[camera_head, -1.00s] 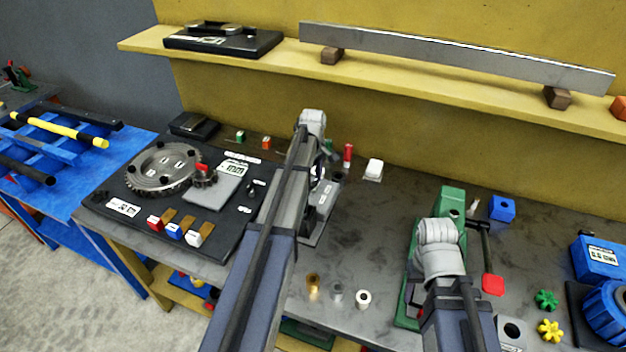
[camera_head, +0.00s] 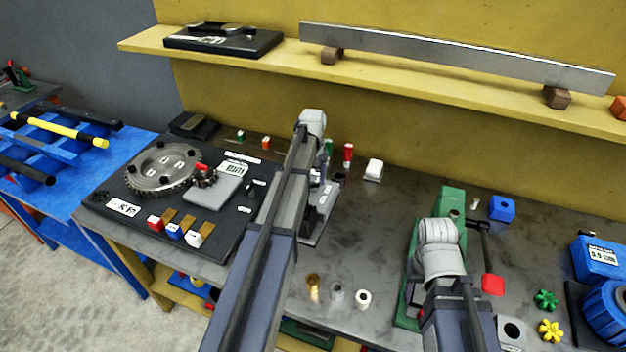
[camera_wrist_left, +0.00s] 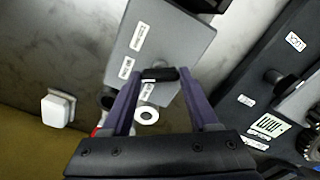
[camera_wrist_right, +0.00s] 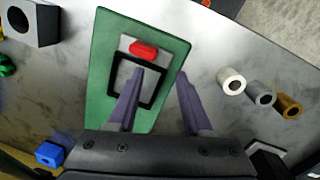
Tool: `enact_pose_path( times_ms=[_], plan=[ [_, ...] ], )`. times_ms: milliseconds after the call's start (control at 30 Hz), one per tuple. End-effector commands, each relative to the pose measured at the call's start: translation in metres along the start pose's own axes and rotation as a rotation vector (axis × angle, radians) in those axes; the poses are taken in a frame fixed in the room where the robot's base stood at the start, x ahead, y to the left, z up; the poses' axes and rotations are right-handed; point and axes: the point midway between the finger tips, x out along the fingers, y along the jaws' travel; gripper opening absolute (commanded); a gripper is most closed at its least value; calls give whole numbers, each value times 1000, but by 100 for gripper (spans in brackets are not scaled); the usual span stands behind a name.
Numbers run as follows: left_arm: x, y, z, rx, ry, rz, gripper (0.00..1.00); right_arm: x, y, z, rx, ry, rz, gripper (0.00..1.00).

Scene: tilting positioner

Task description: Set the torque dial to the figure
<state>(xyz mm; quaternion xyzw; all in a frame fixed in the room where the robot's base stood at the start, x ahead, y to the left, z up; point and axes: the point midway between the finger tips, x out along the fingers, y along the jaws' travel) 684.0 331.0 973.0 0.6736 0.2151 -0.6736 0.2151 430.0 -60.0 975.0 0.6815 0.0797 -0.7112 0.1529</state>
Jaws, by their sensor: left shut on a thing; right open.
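A grey box (camera_wrist_left: 165,45) with small white labels shows in the left wrist view, and a black bar-shaped knob (camera_wrist_left: 160,74) sits at its edge. I take this knob for the torque dial; its pointer and label figures are too small to read. My left gripper (camera_wrist_left: 159,80) is shut on the knob, with a finger at each end of it. In the head view my left arm hides the knob and most of the box (camera_head: 322,205). My right gripper (camera_wrist_right: 159,74) is open and empty above a green plate (camera_wrist_right: 103,85) with a black square frame.
Several small rings and bushings (camera_head: 337,292) stand at the bench front.

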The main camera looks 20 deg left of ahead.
Motion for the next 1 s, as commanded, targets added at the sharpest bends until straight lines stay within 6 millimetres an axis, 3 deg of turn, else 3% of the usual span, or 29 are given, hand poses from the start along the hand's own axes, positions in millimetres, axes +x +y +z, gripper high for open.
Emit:
enact_pose_path(
  times_ms=[600, 633, 900, 1000],
  plan=[
    [0, 0, 0, 38, 0, 0, 4, 0, 0, 0, 0, 0, 0, 50],
    [0, 0, 0, 38, 0, 0, 61, 0, 0, 0, 0, 0, 0, 50],
    [0, 0, 0, 37, 0, 0, 90, 0, 0, 0, 0, 0, 0, 50],
    [0, 0, 0, 37, 0, 0, 90, 0, 0, 0, 0, 0, 0, 50]
  ],
)
